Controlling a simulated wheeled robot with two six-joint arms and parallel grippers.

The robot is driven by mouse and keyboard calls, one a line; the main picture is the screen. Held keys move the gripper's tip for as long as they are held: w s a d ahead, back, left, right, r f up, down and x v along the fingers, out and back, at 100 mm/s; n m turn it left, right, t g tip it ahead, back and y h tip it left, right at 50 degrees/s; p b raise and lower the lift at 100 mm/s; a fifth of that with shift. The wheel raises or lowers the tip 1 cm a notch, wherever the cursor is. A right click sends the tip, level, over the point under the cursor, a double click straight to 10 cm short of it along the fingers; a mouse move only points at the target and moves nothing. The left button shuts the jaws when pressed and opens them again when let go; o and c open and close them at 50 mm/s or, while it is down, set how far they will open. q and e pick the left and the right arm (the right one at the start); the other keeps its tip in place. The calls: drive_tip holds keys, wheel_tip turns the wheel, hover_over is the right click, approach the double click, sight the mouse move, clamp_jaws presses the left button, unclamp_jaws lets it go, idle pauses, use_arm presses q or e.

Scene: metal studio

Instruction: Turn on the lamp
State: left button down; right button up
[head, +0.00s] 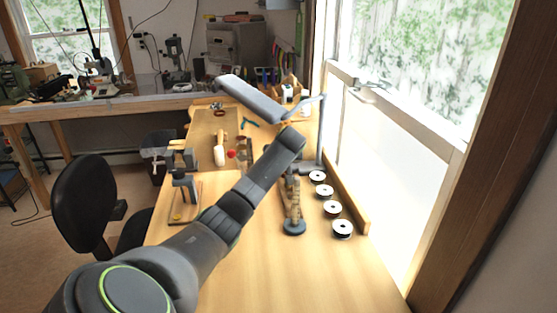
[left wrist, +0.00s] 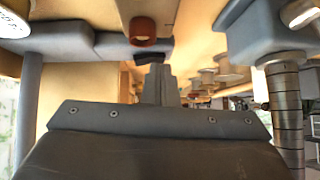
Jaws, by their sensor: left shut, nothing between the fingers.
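The lamp has a long grey head (head: 252,98) above the workbench in the head view. A thin jointed arm joins it to an upright pole (head: 320,140) by the window. The head's underside is turned away, so I cannot tell whether it is lit. My left arm reaches up across the bench, and its far end is just below the lamp head in the picture. The left gripper (left wrist: 157,85) shows in the left wrist view, its dark fingers shut and empty; in the head view I cannot make out its fingers. No switch can be made out. My right gripper is not in view.
A row of several white-topped spools (head: 333,208) lines the window side. A vise-like tool (head: 184,185) stands at the left edge, near a black chair (head: 83,205). The bench's front part is clear.

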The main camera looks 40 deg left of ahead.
use_arm(q)
drive_tip(key=shift+w+d, duration=0.1)
drive_tip(key=shift+d, duration=0.05)
drive_tip(key=shift+w+d+r, duration=0.1)
drive_tip(key=shift+w+d, duration=0.3)
drive_tip(key=shift+w, duration=0.2)
drive_tip(key=shift+s, duration=0.1)
drive_tip(key=v, duration=1.7)
drive_tip(key=shift+d, duration=0.1)
